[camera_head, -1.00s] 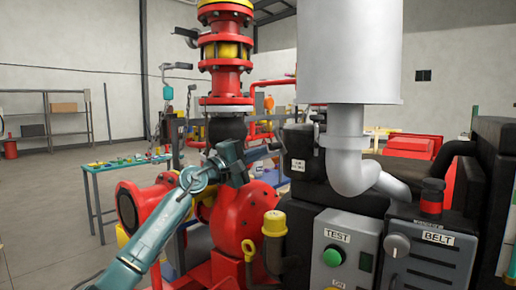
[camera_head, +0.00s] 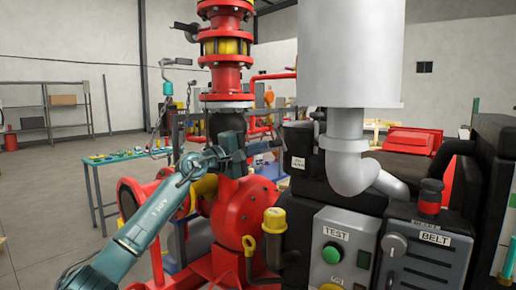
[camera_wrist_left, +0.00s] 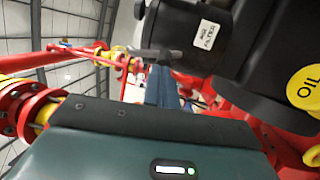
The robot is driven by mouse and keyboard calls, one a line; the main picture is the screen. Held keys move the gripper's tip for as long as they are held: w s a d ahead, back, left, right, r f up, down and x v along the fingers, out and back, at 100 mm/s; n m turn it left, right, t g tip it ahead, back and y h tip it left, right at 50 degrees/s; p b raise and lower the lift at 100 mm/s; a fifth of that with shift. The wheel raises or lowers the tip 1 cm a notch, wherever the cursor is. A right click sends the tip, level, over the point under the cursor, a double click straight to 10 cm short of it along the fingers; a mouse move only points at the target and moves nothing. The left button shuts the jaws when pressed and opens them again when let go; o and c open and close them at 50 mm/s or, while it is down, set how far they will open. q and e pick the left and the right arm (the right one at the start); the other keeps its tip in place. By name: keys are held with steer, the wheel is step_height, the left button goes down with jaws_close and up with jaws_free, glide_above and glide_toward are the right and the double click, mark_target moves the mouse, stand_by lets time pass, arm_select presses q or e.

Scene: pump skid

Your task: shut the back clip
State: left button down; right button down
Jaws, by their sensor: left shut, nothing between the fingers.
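My left gripper (camera_head: 266,146) is shut and empty. It points right, just left of the black housing (camera_head: 300,180) with a small white label. In the left wrist view the black housing (camera_wrist_left: 255,55) fills the upper right. A dark grey bar (camera_wrist_left: 155,54) lies at the housing's left edge, past the dark hand; I cannot tell whether it is the back clip or part of my fingers. The back clip is not clear in the head view, and I cannot tell whether anything touches it. My right gripper is not in view.
A red pump (camera_head: 240,212) stands below my left arm. A grey pipe (camera_head: 350,170) and a large white cylinder (camera_head: 350,55) rise on the right, above the TEST panel (camera_head: 340,245). A yellow OIL cap (camera_wrist_left: 306,88) shows in the wrist view.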

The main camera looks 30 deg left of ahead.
arm_select(q)
steer(key=shift+w+d+r+p, duration=0.15)
steer(key=shift+w+r+p, duration=0.15)
steer(key=shift+r, duration=0.35)
steer(key=shift+w+d+r+p, duration=0.1)
steer(key=shift+w+r+p, duration=0.15)
steer(key=shift+r, duration=0.35)
steer(key=shift+w+d+r+p, duration=0.2)
steer(key=shift+w+r, duration=0.15)
steer(key=shift+r, duration=0.3)
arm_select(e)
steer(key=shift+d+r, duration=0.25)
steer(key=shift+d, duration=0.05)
